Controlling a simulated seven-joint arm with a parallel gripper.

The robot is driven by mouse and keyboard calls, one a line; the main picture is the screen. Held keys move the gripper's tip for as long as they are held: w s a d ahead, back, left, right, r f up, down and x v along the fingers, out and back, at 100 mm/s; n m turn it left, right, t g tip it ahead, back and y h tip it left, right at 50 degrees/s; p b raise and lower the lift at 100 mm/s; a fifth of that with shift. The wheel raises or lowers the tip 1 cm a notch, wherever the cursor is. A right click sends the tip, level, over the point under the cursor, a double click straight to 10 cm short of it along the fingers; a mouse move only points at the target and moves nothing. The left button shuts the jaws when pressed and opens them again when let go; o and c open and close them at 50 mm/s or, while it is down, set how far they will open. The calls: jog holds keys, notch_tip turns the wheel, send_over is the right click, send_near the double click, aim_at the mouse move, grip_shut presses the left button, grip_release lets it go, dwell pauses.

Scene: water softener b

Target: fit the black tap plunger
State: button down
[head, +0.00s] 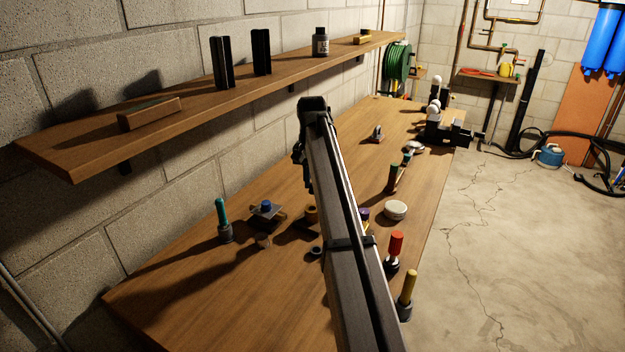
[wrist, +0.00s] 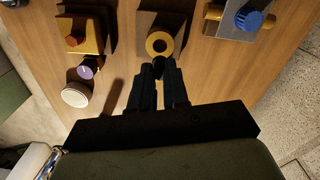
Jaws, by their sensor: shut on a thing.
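In the wrist view my gripper (wrist: 159,74) is shut on a small dark piece, the black tap plunger (wrist: 159,63), which sticks out just past the fingertips. Directly beyond it is a brass ring-shaped tap body (wrist: 152,46) with a dark round opening, on a dark block. The plunger's tip overlaps the near rim of the ring in the picture; I cannot tell whether they touch. In the head view the brass tap body (head: 311,212) stands left of my arm.
A purple-capped part (wrist: 85,72) and a white round tin (wrist: 75,95) lie nearby. Red-handled (head: 396,244) and yellow-handled (head: 408,288) tools stand near the bench edge.

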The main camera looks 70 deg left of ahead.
aim_at(312, 192)
jog(key=shift+f, duration=2.25)
jog(key=shift+f, duration=1)
jog(key=c, duration=1)
grip_release()
jog(key=shift+c, duration=0.2)
jog(key=shift+r, duration=0.15)
notch_tip(312, 192, up, 14)
jog(key=shift+f, duration=0.25)
jog(key=shift+w, duration=0.1)
